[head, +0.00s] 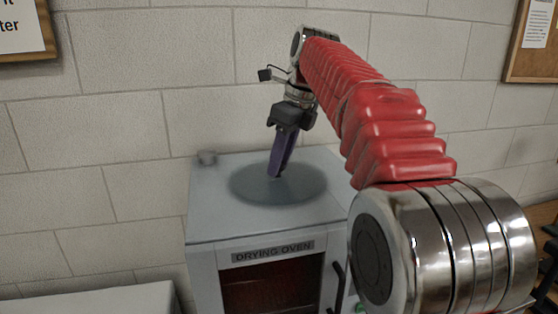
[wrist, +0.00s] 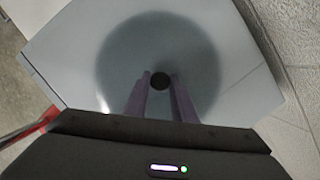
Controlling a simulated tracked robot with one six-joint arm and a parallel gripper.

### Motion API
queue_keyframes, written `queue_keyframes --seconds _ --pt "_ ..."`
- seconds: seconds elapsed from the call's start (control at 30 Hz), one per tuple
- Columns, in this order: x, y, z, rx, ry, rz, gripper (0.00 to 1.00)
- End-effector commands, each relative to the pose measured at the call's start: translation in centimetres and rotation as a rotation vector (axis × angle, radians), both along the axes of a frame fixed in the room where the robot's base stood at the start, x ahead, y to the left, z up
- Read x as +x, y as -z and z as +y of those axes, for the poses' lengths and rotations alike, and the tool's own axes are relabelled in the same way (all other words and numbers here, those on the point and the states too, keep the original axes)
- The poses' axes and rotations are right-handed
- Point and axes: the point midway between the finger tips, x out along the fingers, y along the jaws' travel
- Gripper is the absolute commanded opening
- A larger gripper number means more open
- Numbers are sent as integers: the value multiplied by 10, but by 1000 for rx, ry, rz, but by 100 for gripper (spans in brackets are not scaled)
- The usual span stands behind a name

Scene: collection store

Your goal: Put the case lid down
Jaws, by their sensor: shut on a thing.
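The case lid (head: 308,187) is a round, smoky, see-through disc over the flat top of the drying oven (head: 215,213). In the wrist view the lid (wrist: 125,50) fills the middle, with a small dark knob (wrist: 160,81) at its centre. My gripper (head: 276,174) points down at the lid's centre, its purple fingers shut on the knob. In the head view the fingers hide the knob. The lid lies about level; I cannot tell whether it touches the oven top or hangs just above it.
A brick wall (head: 130,130) rises close behind. A lower pale surface (head: 95,300) is at the front left. Notice boards (head: 535,45) hang on the wall.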

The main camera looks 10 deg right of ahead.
Motion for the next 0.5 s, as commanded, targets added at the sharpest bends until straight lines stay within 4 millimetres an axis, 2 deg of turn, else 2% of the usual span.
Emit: queue_keyframes --seconds 0.03,0.07,0.3,0.5 --pt "0 1 0 1 0 -1 0" --pt "0 1 0 0 0 0 26" --pt "0 1 0 0 0 0 42" --pt "0 1 0 0 0 0 42"
